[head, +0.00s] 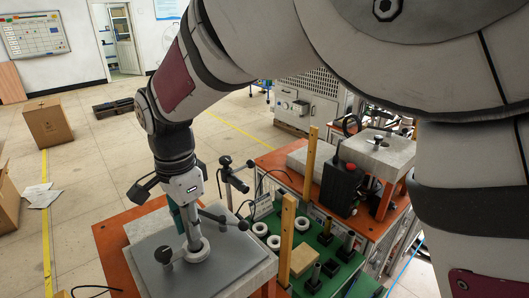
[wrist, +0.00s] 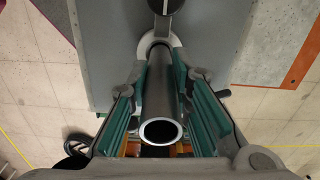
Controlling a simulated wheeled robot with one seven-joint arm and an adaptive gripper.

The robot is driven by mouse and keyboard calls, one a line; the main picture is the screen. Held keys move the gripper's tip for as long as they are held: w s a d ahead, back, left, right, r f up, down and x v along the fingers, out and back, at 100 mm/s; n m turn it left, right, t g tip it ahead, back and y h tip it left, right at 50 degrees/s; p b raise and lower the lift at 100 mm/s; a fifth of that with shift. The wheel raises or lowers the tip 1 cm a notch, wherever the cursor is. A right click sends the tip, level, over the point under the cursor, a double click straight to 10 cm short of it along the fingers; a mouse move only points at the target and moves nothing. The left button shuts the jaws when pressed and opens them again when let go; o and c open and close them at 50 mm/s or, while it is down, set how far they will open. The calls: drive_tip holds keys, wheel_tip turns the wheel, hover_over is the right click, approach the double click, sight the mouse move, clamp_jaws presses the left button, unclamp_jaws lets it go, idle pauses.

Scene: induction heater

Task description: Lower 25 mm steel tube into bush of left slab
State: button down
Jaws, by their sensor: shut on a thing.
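My gripper (head: 187,217) is above the left slab (head: 230,262), pointing down. Its teal-padded fingers are shut on the grey steel tube (head: 193,238). In the wrist view, the tube (wrist: 160,85) lies between the two fingers, with its open upper end towards the camera. The tube looks about upright. Its lower end meets the pale ring of the bush (head: 199,254) on the slab. The bush also shows in the wrist view (wrist: 145,41), around the tube's far end. How deep the tube sits in the bush cannot be told.
A black box (head: 342,187) and another slab (head: 378,153) stand farther back.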

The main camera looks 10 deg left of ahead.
drive_tip(key=shift+f, duration=0.95)
drive_tip(key=shift+f, duration=0.3)
drive_tip(key=shift+f, duration=0.8)
drive_tip(key=c, duration=1.4)
unclamp_jaws()
drive_tip(key=shift+o, duration=0.2)
wheel_tip(320, 180, up, 12)
